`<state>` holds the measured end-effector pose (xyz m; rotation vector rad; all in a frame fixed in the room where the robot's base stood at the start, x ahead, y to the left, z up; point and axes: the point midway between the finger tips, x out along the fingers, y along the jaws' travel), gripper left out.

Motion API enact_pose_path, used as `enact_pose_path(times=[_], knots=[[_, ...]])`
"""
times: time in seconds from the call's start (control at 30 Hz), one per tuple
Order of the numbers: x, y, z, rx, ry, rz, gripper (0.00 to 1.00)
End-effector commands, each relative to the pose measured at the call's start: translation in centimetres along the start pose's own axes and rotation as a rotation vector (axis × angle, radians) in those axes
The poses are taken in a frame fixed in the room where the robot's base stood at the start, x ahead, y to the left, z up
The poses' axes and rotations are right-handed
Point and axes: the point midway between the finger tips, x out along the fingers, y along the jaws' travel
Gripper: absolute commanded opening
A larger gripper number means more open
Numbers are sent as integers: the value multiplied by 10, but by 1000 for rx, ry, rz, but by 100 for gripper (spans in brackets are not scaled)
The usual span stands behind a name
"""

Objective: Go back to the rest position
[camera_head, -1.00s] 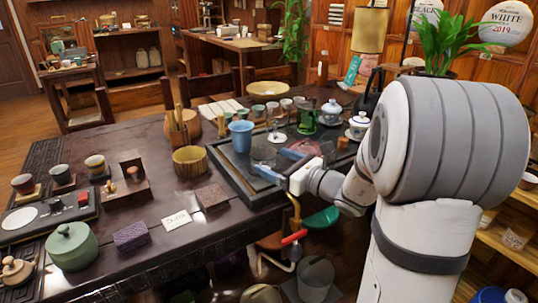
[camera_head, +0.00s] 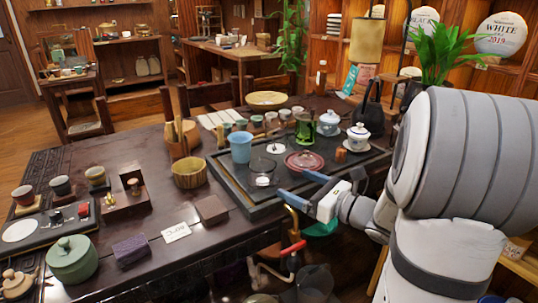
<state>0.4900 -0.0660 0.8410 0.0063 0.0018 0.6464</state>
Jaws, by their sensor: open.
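My gripper (camera_head: 299,186) is open, with two blue-tipped fingers spread apart and nothing visible between them. It is at the front right edge of the dark tea tray (camera_head: 235,184), in front of the dark red plate (camera_head: 304,161). My white and grey arm comes in from the right and fills much of that side. The tray holds a blue cup (camera_head: 240,147), a clear glass (camera_head: 262,168), a green glass pitcher (camera_head: 304,129) and white lidded bowls (camera_head: 357,137).
The dark wooden table (camera_head: 130,220) carries a green lidded pot (camera_head: 72,259), a purple box (camera_head: 130,249), a price card (camera_head: 176,232) and a wooden bowl (camera_head: 189,172). A black kettle (camera_head: 369,107) stands behind the tray. Below the table edge are a red-handled tap and a clear bin (camera_head: 314,283).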

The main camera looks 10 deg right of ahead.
Motion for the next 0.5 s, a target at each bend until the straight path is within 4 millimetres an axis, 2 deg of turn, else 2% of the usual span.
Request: enact_pose_path(times=[0.07,0.17,0.33,0.4,0.5], knots=[[2,5,4,-13,10,17,86],[8,28,18,-77,61,96,86],[11,106,48,-343,239,394,86],[4,137,58,-491,317,538,86],[-14,171,70,-717,415,739,86]])
